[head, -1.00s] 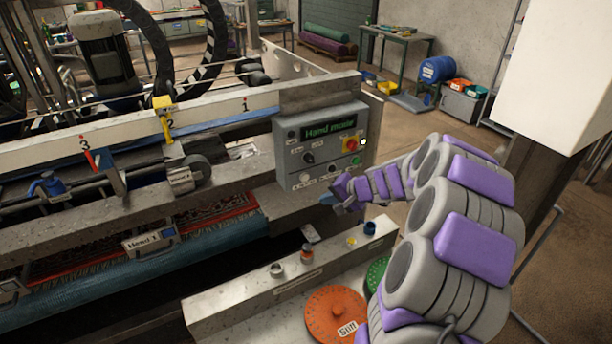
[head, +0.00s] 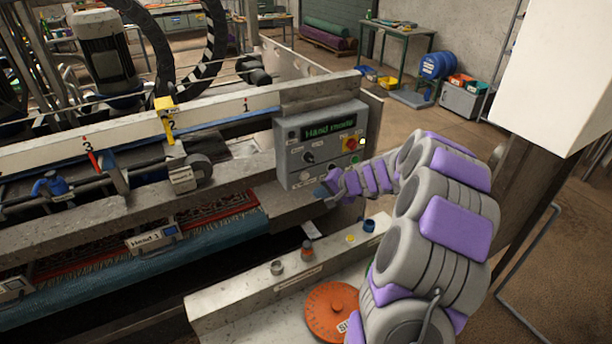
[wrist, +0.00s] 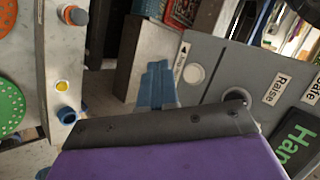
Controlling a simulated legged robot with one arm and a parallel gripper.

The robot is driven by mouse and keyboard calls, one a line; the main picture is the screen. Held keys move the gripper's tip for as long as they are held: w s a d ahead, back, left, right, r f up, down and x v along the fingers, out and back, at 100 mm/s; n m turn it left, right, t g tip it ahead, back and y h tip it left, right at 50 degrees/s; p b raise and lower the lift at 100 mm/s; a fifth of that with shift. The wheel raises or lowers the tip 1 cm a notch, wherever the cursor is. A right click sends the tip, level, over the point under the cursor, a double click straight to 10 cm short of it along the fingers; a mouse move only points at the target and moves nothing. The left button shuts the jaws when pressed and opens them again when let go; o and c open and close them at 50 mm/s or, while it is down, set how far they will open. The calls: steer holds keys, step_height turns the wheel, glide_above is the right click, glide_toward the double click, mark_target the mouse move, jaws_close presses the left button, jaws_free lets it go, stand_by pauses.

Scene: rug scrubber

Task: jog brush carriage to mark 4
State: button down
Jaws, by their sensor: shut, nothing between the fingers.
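The grey control panel (head: 291,150) has a green-lit display (head: 324,131) reading "Hand mode". It carries a dark rotary knob (head: 308,158) and a red button on yellow (head: 350,143). My gripper (head: 322,191) is shut and empty at the panel's lower edge. In the wrist view its blue fingers (wrist: 157,85) are beside a pale round button (wrist: 194,75) with an arrow label; contact cannot be told. Marks 1 (head: 246,104), 2 and 3 (head: 87,144) show on the white rail. A yellow pointer (head: 165,104) stands at mark 2. Mark 4 is not visible.
A ledge (head: 235,296) with small fittings and an orange "Stiff" disc (head: 330,311) lies below my arm. A patterned rug (head: 200,213) lies under the machine's beam. Open floor (head: 400,125) is behind the panel.

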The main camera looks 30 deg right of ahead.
steer(key=shift+w+d+p, duration=0.15)
steer(key=shift+w+p, duration=0.5)
steer(key=shift+w, duration=1.7)
steer(key=shift+w+r, duration=0.1)
steer(key=shift+w, duration=0.3)
steer(key=shift+w, duration=0.4)
stand_by(2.4)
steer(key=shift+s, duration=0.1)
stand_by(0.5)
steer(key=shift+s+b, duration=0.3)
steer(key=shift+s, duration=0.45)
steer(key=shift+s+a+b, duration=0.2)
steer(key=shift+s+b, duration=0.7)
steer(key=shift+s, duration=1.65)
